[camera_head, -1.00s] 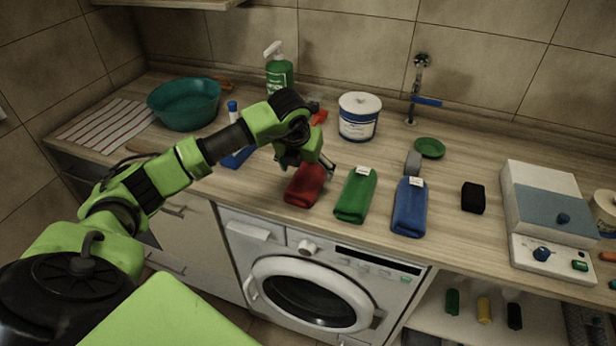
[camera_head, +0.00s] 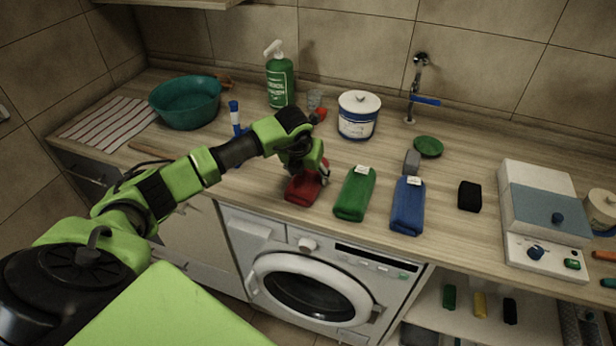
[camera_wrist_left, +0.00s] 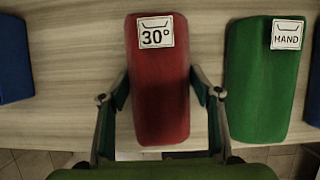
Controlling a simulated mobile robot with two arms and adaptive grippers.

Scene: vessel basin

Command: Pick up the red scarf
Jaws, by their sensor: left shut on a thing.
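The red scarf (camera_head: 302,190) lies folded on the wooden counter near its front edge, above the washing machine. In the left wrist view the red scarf (camera_wrist_left: 162,85) carries a white tag reading 30°. My left gripper (camera_head: 308,176) is over the red scarf. In the left wrist view my left gripper (camera_wrist_left: 161,97) has one finger on each side of the scarf and is shut on it. The scarf appears still at counter level. My right gripper is not in view.
A green folded cloth (camera_head: 355,194) lies close to the right, then a blue one (camera_head: 408,206). A blue-capped item (camera_head: 235,118) stands left of my arm.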

